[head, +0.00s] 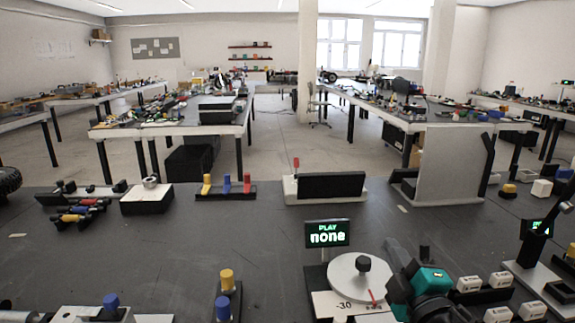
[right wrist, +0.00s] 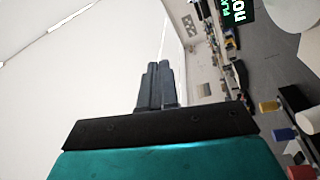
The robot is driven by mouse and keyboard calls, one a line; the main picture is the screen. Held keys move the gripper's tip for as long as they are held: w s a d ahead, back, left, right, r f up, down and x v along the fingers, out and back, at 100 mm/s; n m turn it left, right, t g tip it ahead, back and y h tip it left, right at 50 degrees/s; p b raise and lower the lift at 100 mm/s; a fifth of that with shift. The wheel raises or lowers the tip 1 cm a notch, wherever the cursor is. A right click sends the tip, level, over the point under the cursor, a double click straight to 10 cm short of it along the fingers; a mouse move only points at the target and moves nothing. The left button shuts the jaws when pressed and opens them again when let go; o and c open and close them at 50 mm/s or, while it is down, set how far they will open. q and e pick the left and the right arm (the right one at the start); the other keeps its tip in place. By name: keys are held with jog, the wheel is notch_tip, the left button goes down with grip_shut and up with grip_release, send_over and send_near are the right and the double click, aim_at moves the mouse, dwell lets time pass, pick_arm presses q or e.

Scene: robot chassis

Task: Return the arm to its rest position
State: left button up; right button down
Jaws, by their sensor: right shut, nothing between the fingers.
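My right gripper (head: 398,256), with a teal body, is at the lower right of the head view, just right of the white round dial. In the right wrist view its two dark fingers (right wrist: 157,70) are together with nothing between them. They point out into open air, with the pale wall and ceiling behind them. My left gripper is not seen in the head view.
The white dial (head: 345,282) and a small sign reading "PLAY none" (head: 327,233) stand close by on the left. White blocks (head: 500,281) lie right of the gripper. A white upright panel (head: 448,165) stands behind. The dark table's middle (head: 260,235) is clear.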

jog(key=s+d+f+m+g+h, duration=0.2)
jog(key=s+f+m+g+h, duration=0.1)
jog(key=s+f+m+g, duration=0.3)
jog(key=s+d+f+m+g+h, duration=0.25)
jog(key=s+f+m, duration=0.25)
jog(key=s+f, duration=0.35)
jog(key=s+a+f+m+g+y, duration=0.1)
jog(key=s+a+f+m+g, duration=0.2)
jog(key=s, duration=0.5)
jog(key=s+f+g+y, duration=0.25)
jog(key=s+g, duration=0.25)
jog(key=s, duration=0.3)
jog(key=w+a+f+t+y, duration=0.1)
jog(key=w+a+f+t, duration=0.1)
jog(key=w+f+t, duration=0.5)
jog(key=shift+w+a+f+t, duration=0.35)
jog(key=shift+w+a+f, duration=0.05)
jog(key=shift+w+f, duration=0.4)
